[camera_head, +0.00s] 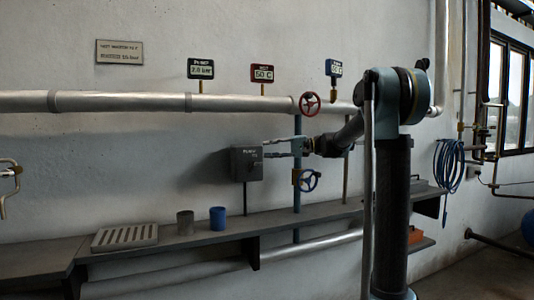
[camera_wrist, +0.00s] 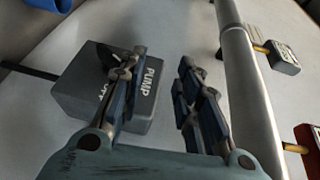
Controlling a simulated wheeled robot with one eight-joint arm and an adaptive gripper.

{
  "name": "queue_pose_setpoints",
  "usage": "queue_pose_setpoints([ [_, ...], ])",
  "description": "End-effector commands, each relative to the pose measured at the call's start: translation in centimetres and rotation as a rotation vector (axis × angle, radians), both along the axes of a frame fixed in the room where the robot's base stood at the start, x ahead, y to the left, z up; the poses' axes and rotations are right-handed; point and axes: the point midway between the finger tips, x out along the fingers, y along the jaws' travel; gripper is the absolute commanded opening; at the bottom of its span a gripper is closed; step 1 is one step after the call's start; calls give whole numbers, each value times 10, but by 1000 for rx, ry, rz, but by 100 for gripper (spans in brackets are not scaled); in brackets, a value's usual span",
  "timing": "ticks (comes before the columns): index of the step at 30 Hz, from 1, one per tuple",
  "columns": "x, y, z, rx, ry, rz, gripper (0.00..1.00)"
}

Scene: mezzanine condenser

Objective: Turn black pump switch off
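The pump switch is a dark grey box (camera_head: 246,165) on a thin post above the shelf. In the wrist view the box (camera_wrist: 75,92) carries the white word PUMP and a partly hidden second label near the left finger. A dark knob (camera_wrist: 106,56) on its face is mostly hidden behind that finger, and I cannot tell its setting. My gripper (camera_head: 268,148) reaches in from the right, its fingertips close to the box. In the wrist view my gripper (camera_wrist: 160,62) is open, with nothing between its fingers. The left finger overlaps the box face; contact is unclear.
A red valve wheel (camera_head: 310,104) and a blue valve wheel (camera_head: 306,180) sit on a vertical pipe near my arm. A long pale pipe (camera_head: 130,102) runs above the box. A grey cup (camera_head: 185,222), blue cup (camera_head: 217,217) and slatted tray (camera_head: 124,237) stand on the shelf below.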

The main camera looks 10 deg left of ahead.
Motion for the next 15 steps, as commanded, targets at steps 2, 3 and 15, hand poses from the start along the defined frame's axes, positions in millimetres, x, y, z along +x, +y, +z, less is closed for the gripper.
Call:
queue_pose_setpoints([
  [2, 1, -5, 0, 0, 0, -1, 31],
  [3, 1, -8, 0, 0, 0, -1, 31],
  [15, 4, -30, 2, 0, 0, -2, 31],
])
